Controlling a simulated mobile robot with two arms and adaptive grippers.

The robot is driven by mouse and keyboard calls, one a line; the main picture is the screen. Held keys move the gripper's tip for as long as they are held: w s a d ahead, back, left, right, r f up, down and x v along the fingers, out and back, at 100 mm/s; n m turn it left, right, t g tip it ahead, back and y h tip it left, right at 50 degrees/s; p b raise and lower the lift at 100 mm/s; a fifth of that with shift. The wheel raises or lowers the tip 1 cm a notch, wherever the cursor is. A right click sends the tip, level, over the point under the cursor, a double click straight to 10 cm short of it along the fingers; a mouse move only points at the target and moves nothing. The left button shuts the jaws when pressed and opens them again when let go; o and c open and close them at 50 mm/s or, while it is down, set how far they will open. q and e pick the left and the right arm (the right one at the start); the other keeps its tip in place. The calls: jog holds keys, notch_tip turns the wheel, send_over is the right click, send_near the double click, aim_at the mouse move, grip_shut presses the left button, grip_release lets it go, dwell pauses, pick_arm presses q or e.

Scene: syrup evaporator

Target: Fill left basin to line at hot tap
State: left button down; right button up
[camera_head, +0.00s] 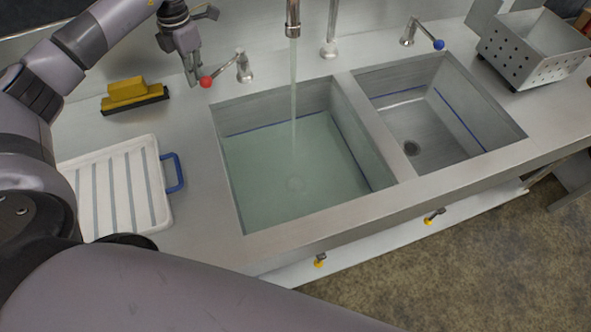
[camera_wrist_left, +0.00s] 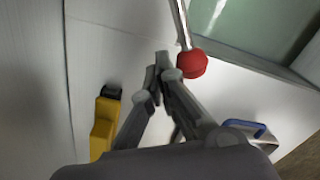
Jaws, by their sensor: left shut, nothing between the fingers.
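The left basin (camera_head: 241,216) holds greenish water with its surface a little below the blue line on its walls. A stream falls from the faucet (camera_head: 293,18) into it. The hot tap's red knob (camera_head: 206,82) is at the end of a lever left of the faucet; the knob also shows in the left wrist view (camera_wrist_left: 192,63). My left gripper (camera_head: 194,80) is shut and empty, just left of the red knob. In the left wrist view its fingertips (camera_wrist_left: 163,70) are close beside the knob; I cannot tell whether they touch. My right gripper is not in view.
The right basin (camera_head: 473,140) is empty. The blue-knobbed tap (camera_head: 439,44) stands behind it. A yellow-and-black squeegee (camera_head: 127,90) and white ribbed tray (camera_head: 150,190) lie left. A perforated metal box (camera_head: 520,60) is at right. Yellow drain handles (camera_head: 320,262) stick out in front.

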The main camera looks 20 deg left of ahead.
aim_at(207, 86)
pick_arm(q)
jog(key=shift+s+d, duration=0.35)
jog(key=shift+d, duration=0.3)
jog(key=shift+s+d+p, duration=0.25)
jog(key=shift+d, duration=0.5)
jog(key=shift+s+d+p, duration=0.2)
jog(key=shift+d, duration=0.65)
jog(key=shift+d+p, duration=0.3)
jog(key=shift+d, duration=1.15)
